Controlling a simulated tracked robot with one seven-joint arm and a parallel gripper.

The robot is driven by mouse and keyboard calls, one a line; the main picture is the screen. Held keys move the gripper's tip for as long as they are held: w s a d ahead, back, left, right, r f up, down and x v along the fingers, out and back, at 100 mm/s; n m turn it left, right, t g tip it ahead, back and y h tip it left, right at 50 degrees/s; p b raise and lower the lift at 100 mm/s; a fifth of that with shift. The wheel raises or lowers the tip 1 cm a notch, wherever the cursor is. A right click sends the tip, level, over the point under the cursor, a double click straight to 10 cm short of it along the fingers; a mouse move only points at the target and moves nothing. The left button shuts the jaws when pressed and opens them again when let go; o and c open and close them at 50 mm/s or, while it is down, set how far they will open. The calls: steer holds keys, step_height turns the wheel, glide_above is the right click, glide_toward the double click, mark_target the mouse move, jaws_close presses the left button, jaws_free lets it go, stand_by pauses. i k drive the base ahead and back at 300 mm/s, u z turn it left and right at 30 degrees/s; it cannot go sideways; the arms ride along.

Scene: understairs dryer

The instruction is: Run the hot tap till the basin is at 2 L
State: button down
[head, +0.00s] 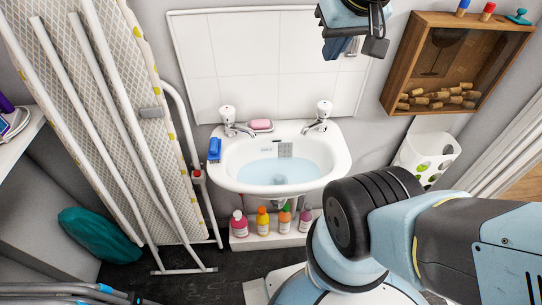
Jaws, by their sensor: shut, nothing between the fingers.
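The white basin (330,172) is on the back wall with a pool of pale blue water (278,172) in its bottom. A small grey panel, perhaps a level scale, is on its back wall; I cannot read it. A left tap (229,119) and a right tap (320,114) stand on the back rim, each with a pale round top. I cannot tell which is hot, nor whether water runs from either spout. My gripper (352,46) is at the top of the head view, above and apart from the right tap. It is shut and empty.
A pink soap (261,125) lies between the taps and a blue brush (214,149) on the left rim. Several bottles (262,221) stand below. An ironing board (100,100) leans at left; a cork box (450,65) hangs at right.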

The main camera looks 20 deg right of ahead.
mark_target(227, 113)
steer(key=u, duration=0.25)
steer(key=k, duration=0.45)
steer(key=u, duration=0.65)
steer(key=i, duration=0.1)
steer(key=u, duration=2.6)
steer(key=i, duration=0.3)
steer(key=z, duration=2.2)
